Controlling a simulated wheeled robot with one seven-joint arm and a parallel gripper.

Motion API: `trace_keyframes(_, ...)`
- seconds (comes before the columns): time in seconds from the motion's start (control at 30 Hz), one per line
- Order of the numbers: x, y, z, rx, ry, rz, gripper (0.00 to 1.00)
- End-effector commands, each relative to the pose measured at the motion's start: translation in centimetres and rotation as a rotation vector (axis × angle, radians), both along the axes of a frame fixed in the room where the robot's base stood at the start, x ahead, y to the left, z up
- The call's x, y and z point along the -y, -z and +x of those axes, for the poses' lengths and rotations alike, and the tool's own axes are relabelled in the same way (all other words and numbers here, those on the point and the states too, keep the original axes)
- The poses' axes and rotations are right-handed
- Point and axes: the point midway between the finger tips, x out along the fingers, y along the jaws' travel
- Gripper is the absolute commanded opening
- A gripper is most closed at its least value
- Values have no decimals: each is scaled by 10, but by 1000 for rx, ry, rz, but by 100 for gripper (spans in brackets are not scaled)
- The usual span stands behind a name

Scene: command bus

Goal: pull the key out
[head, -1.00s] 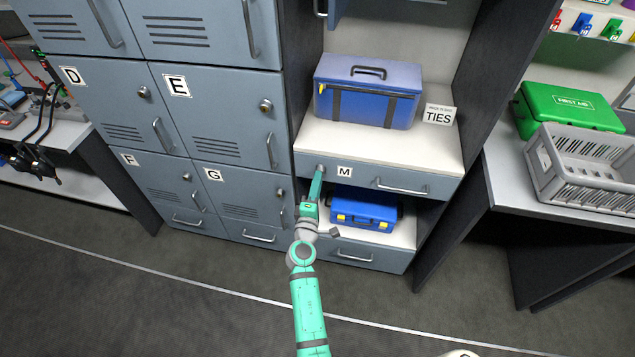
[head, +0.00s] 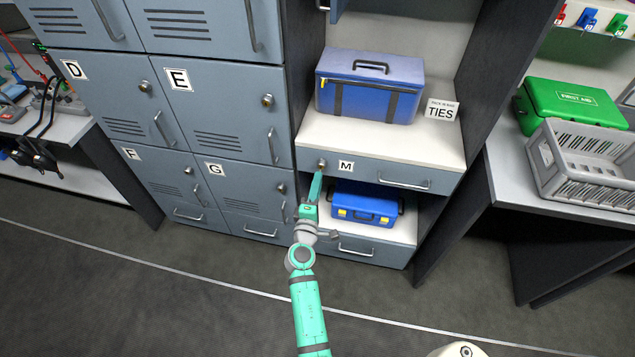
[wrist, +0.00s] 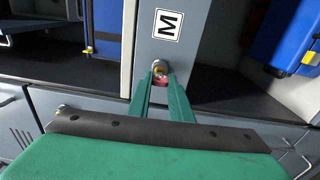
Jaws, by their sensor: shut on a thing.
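The drawer marked M (head: 372,172) is closed, with a round metal lock (head: 322,163) at the left end of its front. My gripper (head: 317,176) is at this lock, its fingers pointing up at it, just below it in the head view. In the wrist view, the green fingertips (wrist: 161,84) close around a small red key (wrist: 160,79) directly in front of the lock (wrist: 160,67). The key's shaft is hidden, so I cannot tell how far it sits in the lock.
A blue case (head: 368,92) and a TIES sign (head: 441,110) stand on the shelf above the drawer. A smaller blue box (head: 362,204) is on the shelf below. Grey lockers (head: 228,110) stand to the left. Open floor lies in front.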

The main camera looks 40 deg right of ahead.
Motion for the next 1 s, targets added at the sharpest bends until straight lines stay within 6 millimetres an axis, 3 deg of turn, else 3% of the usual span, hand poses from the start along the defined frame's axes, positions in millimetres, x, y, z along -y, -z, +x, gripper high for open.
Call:
trace_keyframes(0.37, -3, 0, -2, 0, -1, 0, 0)
trace_keyframes(1.0, -35, 1, -31, -1, -2, -1, 0)
